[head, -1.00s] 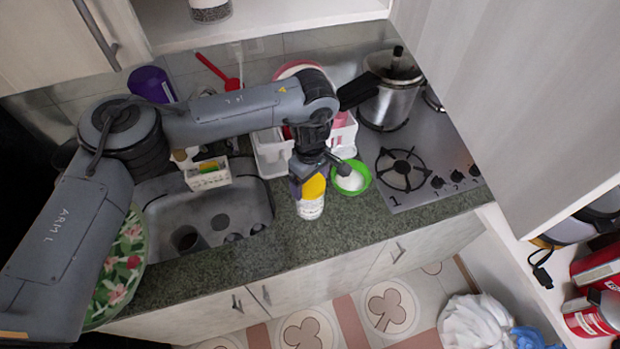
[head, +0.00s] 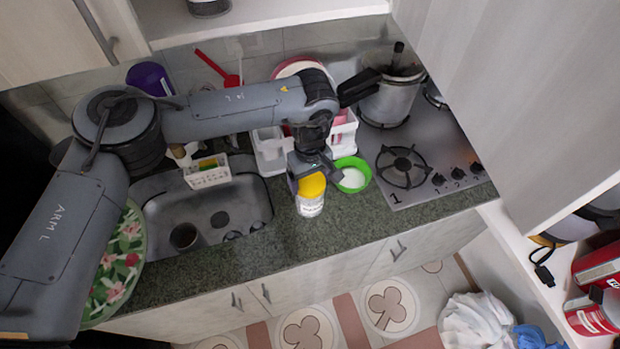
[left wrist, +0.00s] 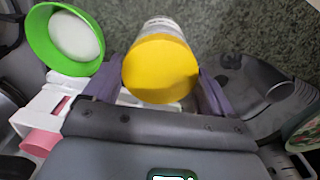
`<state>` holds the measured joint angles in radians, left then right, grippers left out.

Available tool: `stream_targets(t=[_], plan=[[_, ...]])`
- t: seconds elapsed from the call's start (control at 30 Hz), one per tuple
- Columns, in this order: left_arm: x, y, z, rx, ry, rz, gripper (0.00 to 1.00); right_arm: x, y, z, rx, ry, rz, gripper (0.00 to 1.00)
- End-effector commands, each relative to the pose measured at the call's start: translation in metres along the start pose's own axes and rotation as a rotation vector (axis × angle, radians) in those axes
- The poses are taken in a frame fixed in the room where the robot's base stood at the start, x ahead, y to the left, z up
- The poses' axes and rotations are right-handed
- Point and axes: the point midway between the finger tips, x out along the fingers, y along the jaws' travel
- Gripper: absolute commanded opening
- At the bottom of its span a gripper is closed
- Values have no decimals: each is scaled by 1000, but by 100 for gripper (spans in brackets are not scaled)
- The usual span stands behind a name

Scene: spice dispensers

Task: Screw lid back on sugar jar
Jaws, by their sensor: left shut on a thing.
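The sugar jar, a white labelled jar (head: 310,207), stands upright on the counter in front of the white rack, with a yellow lid (head: 312,185) on its top. My left gripper (head: 307,180) is at the lid, shut on it from the sides. In the left wrist view the yellow lid (left wrist: 160,70) sits between the two purple fingers, with the white jar body (left wrist: 163,25) beyond it. Whether the lid is threaded tight cannot be told. A green bowl (head: 352,175) with white contents is just right of the jar. My right gripper is not in view.
The sink (head: 205,215) lies to the left. The stove (head: 435,170) with a metal pot (head: 392,100) is to the right. The white rack (head: 270,155) stands behind the jar.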

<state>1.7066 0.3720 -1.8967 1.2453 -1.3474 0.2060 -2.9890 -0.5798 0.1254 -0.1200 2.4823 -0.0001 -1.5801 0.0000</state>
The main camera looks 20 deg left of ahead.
Motion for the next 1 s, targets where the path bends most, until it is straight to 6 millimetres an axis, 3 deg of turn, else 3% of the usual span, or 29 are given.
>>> stream_targets(t=[0.23, 0.67, 1.0], plan=[[0, 2, 1, 120, 6, 4, 53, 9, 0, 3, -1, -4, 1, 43], [1, -1, 0, 144, -1, 0, 53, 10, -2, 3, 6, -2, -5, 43], [-2, 0, 0, 208, 3, -2, 53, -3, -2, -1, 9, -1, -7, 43]])
